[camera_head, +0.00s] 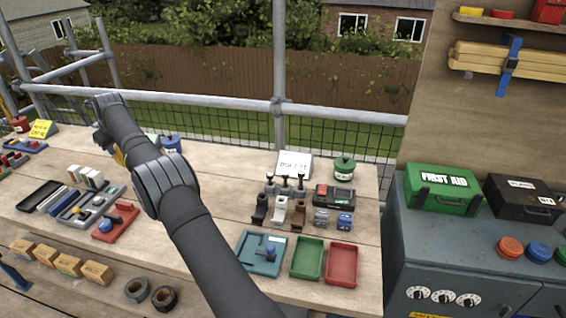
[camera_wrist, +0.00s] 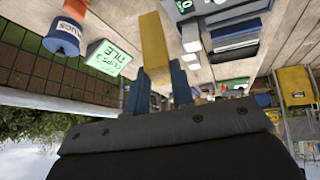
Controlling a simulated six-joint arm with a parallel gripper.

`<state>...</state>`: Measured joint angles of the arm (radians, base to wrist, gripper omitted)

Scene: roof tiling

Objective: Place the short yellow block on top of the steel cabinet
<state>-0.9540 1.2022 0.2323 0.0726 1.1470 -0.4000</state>
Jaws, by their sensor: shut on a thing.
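A yellow block (camera_wrist: 153,42) is held between the two blue fingers of my gripper (camera_wrist: 159,82) in the wrist view. Part of the block also shows in the head view (camera_head: 118,156), mostly hidden by my arm. My gripper is shut on it over the left back of the wooden table. The steel cabinet (camera_head: 430,245) is a blue-grey unit at the right, with knobs on its front. It is far from my gripper. No yellow block shows on its top.
On the cabinet stand a green first aid box (camera_head: 443,189), a black case (camera_head: 520,196), an orange disc (camera_head: 510,247) and a blue disc (camera_head: 539,252). Its front left top is bare. Trays, tools and a green pot (camera_head: 344,167) crowd the table between. A vertical pole (camera_head: 279,60) rises behind.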

